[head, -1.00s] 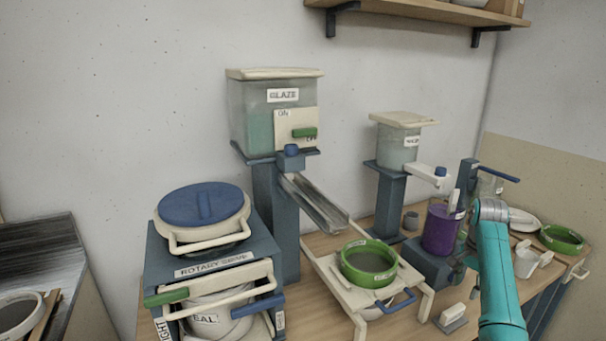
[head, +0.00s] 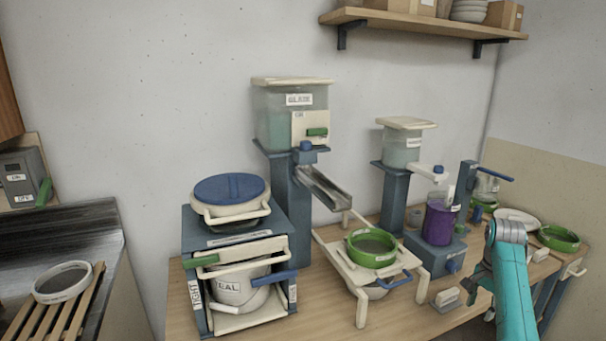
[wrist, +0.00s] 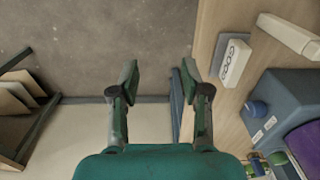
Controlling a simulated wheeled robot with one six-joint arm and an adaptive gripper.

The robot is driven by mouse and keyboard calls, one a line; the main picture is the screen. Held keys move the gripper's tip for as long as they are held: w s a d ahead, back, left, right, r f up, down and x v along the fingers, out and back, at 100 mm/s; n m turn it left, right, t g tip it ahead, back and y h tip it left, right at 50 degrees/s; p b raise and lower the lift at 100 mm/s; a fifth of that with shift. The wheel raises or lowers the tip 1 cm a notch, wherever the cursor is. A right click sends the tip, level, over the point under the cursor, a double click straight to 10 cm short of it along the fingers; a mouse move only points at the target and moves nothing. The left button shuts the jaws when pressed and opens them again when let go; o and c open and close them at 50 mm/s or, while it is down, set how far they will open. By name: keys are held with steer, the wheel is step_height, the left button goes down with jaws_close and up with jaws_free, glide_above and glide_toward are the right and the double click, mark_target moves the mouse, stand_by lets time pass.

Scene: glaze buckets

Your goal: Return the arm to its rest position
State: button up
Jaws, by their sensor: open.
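My gripper (wrist: 160,85) is open and empty in the wrist view, with its two fingers apart above the floor beside the bench edge.
A green-rimmed sieve (head: 371,248) sits on a cream stand. A labelled block (wrist: 235,60) lies on the bench near my right finger. A blue rotary unit (head: 235,235) holds a bucket labelled TEAL. Grey floor (wrist: 100,40) lies open below the gripper.

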steer(key=s+a+f+n+t+h, duration=0.1)
steer(key=s+a+f+n+t, duration=0.3)
steer(key=f, duration=0.7)
steer(key=s+a+f+m+g, duration=0.15)
steer(key=a+f, duration=0.45)
steer(key=f, duration=0.6)
steer(key=s+a+f+n+t, duration=0.2)
steer(key=s+a+f, duration=0.3)
steer(key=s, duration=0.4)
steer(key=s+a+f+n+t, duration=0.2)
steer(key=s+a+f, duration=0.3)
steer(key=s, duration=0.4)
steer(key=s+a+r+n+t, duration=0.1)
steer(key=s+a+r, duration=0.2)
steer(key=s, duration=0.4)
steer(key=s+a+r+n+t, duration=0.1)
steer(key=s+a+r+t, duration=0.1)
steer(key=s, duration=0.4)
steer(key=s+a+r+n+t, duration=0.1)
steer(key=s+a+r+n, duration=0.15)
steer(key=s, duration=0.45)
steer(key=s+a+r+n+t, duration=0.1)
steer(key=s+r+t, duration=0.1)
steer(key=s+r, duration=0.5)
steer(key=s+a+r+n+t+y, duration=0.1)
steer(key=s+r, duration=0.5)
steer(key=r, duration=0.8)
steer(key=shift+s+a+n+t, duration=0.4)
steer(key=shift+a+t, duration=0.05)
steer(key=shift+t, duration=0.1)
